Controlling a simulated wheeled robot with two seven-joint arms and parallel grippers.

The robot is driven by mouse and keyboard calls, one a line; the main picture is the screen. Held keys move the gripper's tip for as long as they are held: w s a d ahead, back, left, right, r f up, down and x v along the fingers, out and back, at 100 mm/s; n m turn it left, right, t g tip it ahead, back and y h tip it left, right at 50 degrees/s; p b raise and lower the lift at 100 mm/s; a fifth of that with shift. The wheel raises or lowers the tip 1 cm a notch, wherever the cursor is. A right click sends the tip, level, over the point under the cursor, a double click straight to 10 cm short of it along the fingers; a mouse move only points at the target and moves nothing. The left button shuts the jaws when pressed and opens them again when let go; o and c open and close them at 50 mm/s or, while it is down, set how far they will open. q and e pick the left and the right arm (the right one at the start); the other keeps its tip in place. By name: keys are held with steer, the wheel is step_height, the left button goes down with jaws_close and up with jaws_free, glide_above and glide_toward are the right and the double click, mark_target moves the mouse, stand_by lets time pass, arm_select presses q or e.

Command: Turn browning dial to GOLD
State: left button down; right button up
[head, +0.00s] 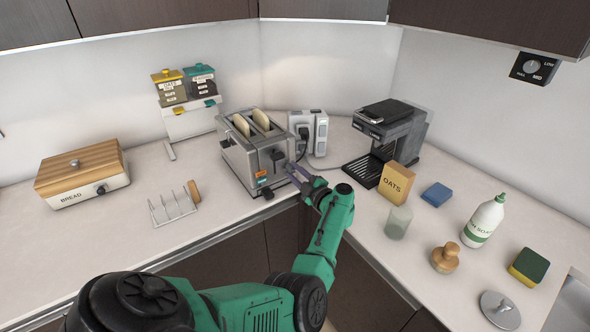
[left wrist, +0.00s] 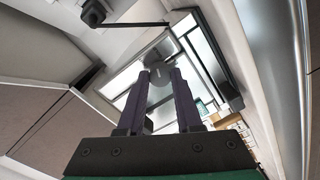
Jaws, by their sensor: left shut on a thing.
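The silver toaster (head: 240,160) stands in the counter corner, with two bread slices in its slots. Its front panel has a black lever, an orange label and a small dark knob low down. My left gripper (head: 294,172) reaches the right part of that panel. In the left wrist view, its purple fingers (left wrist: 160,90) are shut on a round grey dial (left wrist: 160,73), one finger on each side. The dial is hidden behind the fingers in the head view, and I cannot read its markings or setting. My right gripper is not in view.
A coffee machine (head: 390,139), oats box (head: 397,182) and frosted glass (head: 398,222) stand right of my left arm. A toast rack (head: 173,207) and bread box (head: 82,174) are on the left. A white socket unit (head: 312,133) stands behind the toaster.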

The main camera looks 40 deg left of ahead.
arm_select(q)
steer(key=shift+m, duration=0.6)
steer(key=shift+f, duration=0.1)
steer(key=c, duration=0.6)
jaws_free()
steer(key=shift+d+p, duration=0.1)
steer(key=shift+p, duration=0.2)
